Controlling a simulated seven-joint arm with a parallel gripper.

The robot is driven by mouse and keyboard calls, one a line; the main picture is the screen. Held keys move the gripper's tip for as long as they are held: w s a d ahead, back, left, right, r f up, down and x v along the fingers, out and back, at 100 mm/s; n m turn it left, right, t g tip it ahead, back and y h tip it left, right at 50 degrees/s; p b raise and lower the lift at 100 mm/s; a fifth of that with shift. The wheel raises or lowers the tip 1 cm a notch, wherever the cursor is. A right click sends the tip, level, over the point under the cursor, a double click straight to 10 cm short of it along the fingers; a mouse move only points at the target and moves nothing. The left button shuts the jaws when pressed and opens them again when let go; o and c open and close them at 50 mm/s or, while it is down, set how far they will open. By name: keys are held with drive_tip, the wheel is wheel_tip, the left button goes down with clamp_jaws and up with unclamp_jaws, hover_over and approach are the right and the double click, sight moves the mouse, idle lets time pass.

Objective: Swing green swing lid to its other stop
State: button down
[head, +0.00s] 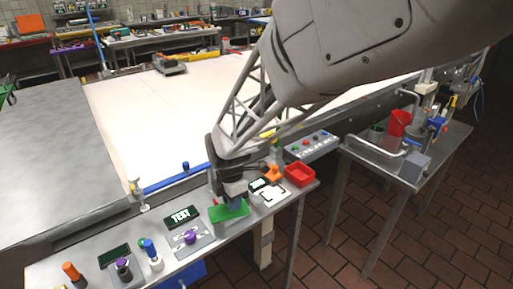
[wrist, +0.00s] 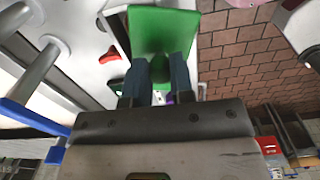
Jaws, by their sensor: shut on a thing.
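The green swing lid (head: 230,213) lies near the front edge of the metal table in the head view, over a grey box. My gripper (head: 234,199) is right above it, with its fingers down at the lid. In the wrist view the green swing lid (wrist: 162,25) fills the top middle. My gripper's two dark fingers (wrist: 158,70) are closed around a dark green knob (wrist: 160,68) on the lid. The fingers hide part of the knob. I cannot see the lid's hinge clearly.
A black TEST sign (head: 181,216) and a plate with a purple knob (head: 190,237) are to the left. A red tray (head: 299,174), an orange part (head: 273,174) and a white-marked plate (head: 270,195) are to the right. A blue bar (head: 175,181) runs behind.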

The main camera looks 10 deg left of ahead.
drive_tip(key=shift+w+a+n, duration=0.15)
drive_tip(key=shift+w+n, duration=0.35)
drive_tip(key=shift+n, duration=0.4)
drive_tip(key=shift+w+a+n, duration=0.15)
drive_tip(key=shift+w+n, duration=0.3)
drive_tip(key=shift+n, duration=0.45)
drive_tip(key=c, duration=1)
unclamp_jaws()
drive_tip(key=shift+r, duration=0.15)
drive_tip(key=shift+r, duration=3.75)
